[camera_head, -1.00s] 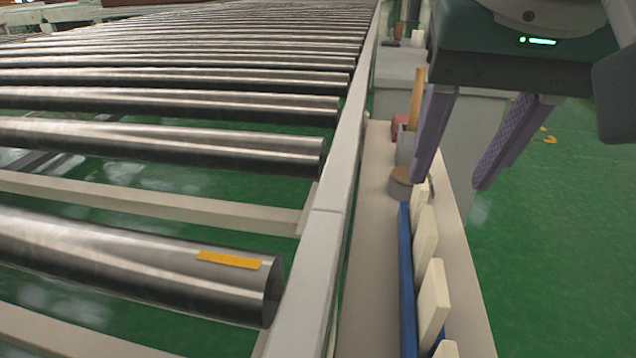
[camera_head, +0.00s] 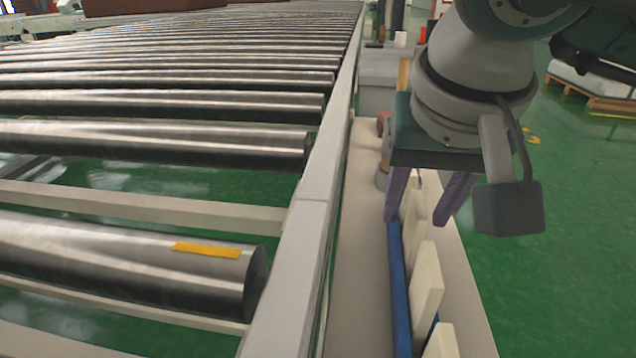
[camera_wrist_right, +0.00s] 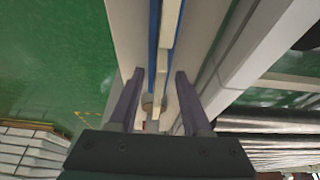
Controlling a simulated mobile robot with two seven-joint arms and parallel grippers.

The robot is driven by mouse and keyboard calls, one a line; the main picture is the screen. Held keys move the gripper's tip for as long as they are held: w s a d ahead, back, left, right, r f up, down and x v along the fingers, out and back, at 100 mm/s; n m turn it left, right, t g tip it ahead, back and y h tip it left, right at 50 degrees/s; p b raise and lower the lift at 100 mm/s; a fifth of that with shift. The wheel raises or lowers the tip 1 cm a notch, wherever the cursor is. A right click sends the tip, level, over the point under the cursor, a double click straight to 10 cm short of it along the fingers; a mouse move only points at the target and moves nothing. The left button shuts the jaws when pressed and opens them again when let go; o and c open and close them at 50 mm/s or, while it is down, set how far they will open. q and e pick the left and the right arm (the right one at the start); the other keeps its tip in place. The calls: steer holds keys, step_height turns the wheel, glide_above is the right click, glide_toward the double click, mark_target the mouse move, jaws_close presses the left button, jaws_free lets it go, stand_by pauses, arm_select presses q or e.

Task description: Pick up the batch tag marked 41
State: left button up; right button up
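Several cream batch tags stand in a row along a blue rail (camera_head: 399,290) on a narrow beige shelf (camera_head: 358,270). The nearer tags (camera_head: 426,280) show clearly in the head view; no number is readable on any of them. My right gripper (camera_head: 418,218) is open, fingers pointing down over the far part of the row. In the right wrist view the gripper (camera_wrist_right: 153,88) has its two purple fingers apart, with a cream tag (camera_wrist_right: 165,60) and the blue rail between them in the picture. I cannot tell whether they touch it. My left gripper is not in view.
A roller conveyor (camera_head: 325,190) with steel rollers runs along the left of the shelf. A small round brown-topped object (camera_head: 383,176) and a red object (camera_head: 383,122) stand at the shelf's far end. Green floor lies open to the right.

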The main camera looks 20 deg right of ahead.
jaws_close()
stand_by(0.3)
steer(key=shift+r, duration=0.1)
